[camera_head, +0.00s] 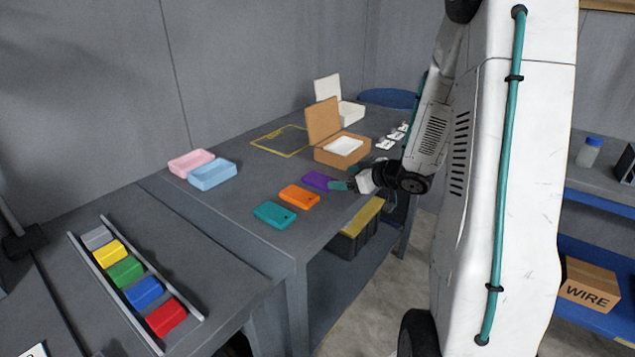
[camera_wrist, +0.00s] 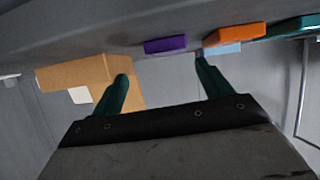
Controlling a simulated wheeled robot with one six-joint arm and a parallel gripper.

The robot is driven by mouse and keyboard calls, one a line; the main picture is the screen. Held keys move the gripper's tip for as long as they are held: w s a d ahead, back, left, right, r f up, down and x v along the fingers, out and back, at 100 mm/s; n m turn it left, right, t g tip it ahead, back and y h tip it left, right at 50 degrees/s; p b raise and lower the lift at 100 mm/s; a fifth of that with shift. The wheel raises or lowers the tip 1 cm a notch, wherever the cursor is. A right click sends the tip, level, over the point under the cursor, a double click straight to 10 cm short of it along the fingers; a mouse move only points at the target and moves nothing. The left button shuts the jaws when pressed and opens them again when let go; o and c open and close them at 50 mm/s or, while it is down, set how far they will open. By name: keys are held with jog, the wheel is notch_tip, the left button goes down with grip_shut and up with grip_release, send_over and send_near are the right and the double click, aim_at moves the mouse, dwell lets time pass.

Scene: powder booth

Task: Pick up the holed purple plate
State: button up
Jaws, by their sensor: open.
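The purple plate (camera_head: 318,180) lies flat on the grey table, behind the orange plate (camera_head: 299,197) and the teal plate (camera_head: 274,215) in a row. No hole can be made out on the purple plate at this size. My gripper (camera_head: 342,185) is open and empty at the right of the purple plate, close to it in the head view. In the wrist view the purple plate (camera_wrist: 166,44) shows beyond the fingertips and between them. The open fingers (camera_wrist: 160,68) do not close on anything.
A cardboard box (camera_head: 342,151) with raised lid stands behind the plates, with a white box (camera_head: 350,112) beyond it. Pink (camera_head: 191,163) and blue (camera_head: 212,174) trays sit at the left. A rack (camera_head: 135,290) of coloured blocks is at front left. A yellow-topped bin (camera_head: 356,230) stands below the table edge.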

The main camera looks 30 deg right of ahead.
aim_at(321, 179)
jog(key=shift+s+f+y, duration=0.15)
jog(key=shift+f+y, duration=0.2)
jog(key=shift+y, duration=0.05)
jog(key=shift+a+f, duration=0.1)
jog(key=shift+a, duration=0.1)
jog(key=x, duration=0.5)
jog(key=r+x, duration=0.1)
jog(key=x, duration=0.1)
jog(key=shift+w+a+f, duration=0.1)
jog(key=shift+w+a, duration=0.25)
jog(key=c, duration=1.2)
